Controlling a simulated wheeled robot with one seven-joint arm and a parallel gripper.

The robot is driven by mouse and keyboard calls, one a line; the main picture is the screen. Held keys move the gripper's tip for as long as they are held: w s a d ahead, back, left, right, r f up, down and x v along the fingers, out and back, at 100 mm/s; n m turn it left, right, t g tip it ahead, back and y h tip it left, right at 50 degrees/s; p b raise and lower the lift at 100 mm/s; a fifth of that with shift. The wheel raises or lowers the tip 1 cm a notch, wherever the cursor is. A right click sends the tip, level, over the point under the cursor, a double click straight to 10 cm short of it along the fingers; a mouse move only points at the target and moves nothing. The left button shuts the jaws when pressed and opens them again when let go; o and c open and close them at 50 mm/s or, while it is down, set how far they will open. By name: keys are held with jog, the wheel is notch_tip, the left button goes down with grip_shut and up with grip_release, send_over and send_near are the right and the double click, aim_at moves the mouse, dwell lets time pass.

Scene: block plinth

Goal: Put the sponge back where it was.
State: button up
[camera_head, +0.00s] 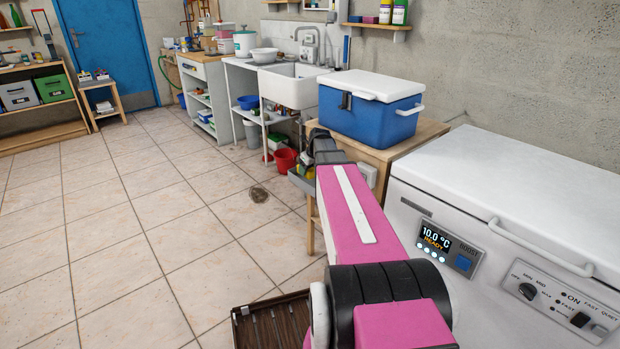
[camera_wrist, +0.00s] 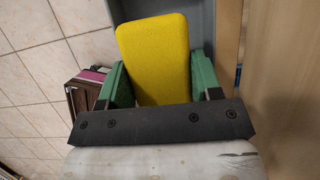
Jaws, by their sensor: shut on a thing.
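The sponge (camera_wrist: 153,60) is a yellow block with rounded corners in the wrist view. My gripper (camera_wrist: 160,82) has its two green fingers on either side of it and is shut on it. The sponge sticks out past the fingertips. A grey surface (camera_wrist: 203,22) shows behind and beside the sponge; I cannot tell whether they touch. In the head view my arm hides most of the gripper. A small grey tray (camera_head: 301,184) with something yellow by it shows just left of the arm; I cannot tell if that is the sponge.
A blue cooler with a white lid (camera_head: 366,118) stands on a wooden table (camera_head: 425,134) beside my arm. A white chest freezer (camera_head: 520,190) fills the right. A white sink (camera_head: 288,88) and red buckets (camera_head: 285,159) are farther back. The tiled floor (camera_head: 150,230) at left is mostly clear.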

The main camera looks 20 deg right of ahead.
jog(key=shift+w+d+f, duration=0.15)
jog(key=shift+d+f, duration=0.15)
jog(key=shift+d, duration=0.05)
jog(key=shift+f, duration=1.95)
jog(key=o, duration=0.8)
jog(key=shift+c, duration=0.2)
